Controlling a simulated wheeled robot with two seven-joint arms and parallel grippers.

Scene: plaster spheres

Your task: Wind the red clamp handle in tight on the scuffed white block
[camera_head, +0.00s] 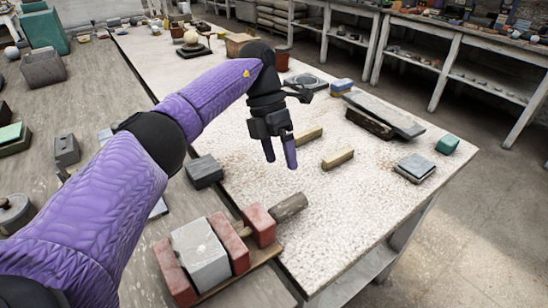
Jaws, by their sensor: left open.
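The clamp lies at the bottom centre on a wooden base (240,277). The scuffed white block (200,254) stands between a red jaw block (174,274) on its left and a second red block (231,244) on its right. A third red block (259,224) stands further right, with a brownish round bar (289,207) sticking out of its far side; I cannot tell which part is the handle. My left gripper (280,156) hangs above the pale table beyond the clamp, open and empty, its purple fingers pointing down, apart from the clamp. My right gripper is out of view.
Two small wooden bars (337,159) lie near my left gripper. A dark grey block (204,171) stands behind the clamp. A grey slab (386,115), a green block (447,144) and a grey square block (415,168) lie right.

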